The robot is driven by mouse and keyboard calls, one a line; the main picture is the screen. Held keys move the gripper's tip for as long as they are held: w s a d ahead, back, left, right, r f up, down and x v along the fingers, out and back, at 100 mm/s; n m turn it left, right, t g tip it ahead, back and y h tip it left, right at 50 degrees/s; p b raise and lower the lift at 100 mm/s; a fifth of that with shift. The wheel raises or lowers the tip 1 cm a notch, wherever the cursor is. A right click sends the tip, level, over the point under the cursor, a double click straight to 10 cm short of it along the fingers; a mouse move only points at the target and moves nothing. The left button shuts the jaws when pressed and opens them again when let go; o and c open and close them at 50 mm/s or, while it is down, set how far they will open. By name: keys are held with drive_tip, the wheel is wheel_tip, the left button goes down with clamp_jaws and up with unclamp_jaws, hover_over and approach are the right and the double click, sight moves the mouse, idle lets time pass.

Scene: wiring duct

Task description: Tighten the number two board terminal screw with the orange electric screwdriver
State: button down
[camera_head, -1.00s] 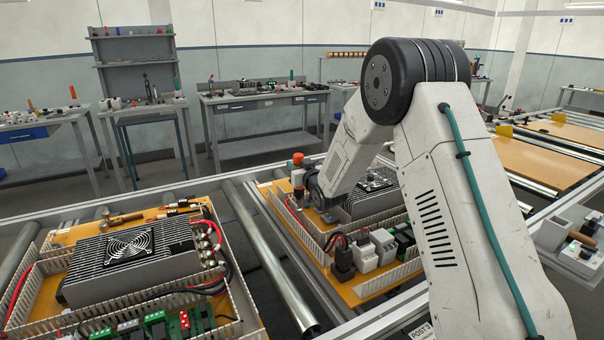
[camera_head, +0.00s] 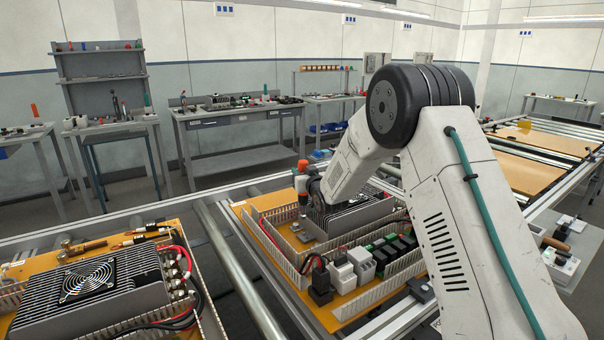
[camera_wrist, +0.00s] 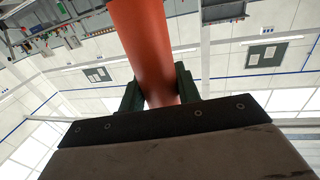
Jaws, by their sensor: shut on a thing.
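My gripper (camera_wrist: 158,88) is shut on the orange electric screwdriver (camera_wrist: 140,40), whose body stands between the two dark green fingers in the wrist view. In the head view the orange end of the screwdriver (camera_head: 302,166) shows just past my wrist, above the back left part of the right-hand board (camera_head: 345,308). My arm hides most of the gripper there. The screwdriver's tip is in neither view. Several terminal blocks (camera_head: 390,247) sit along the front of that board, but I cannot tell which terminal screw is number two.
A second board (camera_head: 15,272) with a finned fan unit (camera_head: 105,290) and red and black cables lies at the left. Metal rollers (camera_head: 235,268) run between the boards. White slotted duct walls (camera_head: 275,252) stand up from the right board. Benches (camera_head: 240,118) stand behind.

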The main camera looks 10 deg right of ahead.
drive_tip(key=shift+f, duration=3.3)
wheel_tip(320, 180, up, 6)
idle(0.5)
idle(0.3)
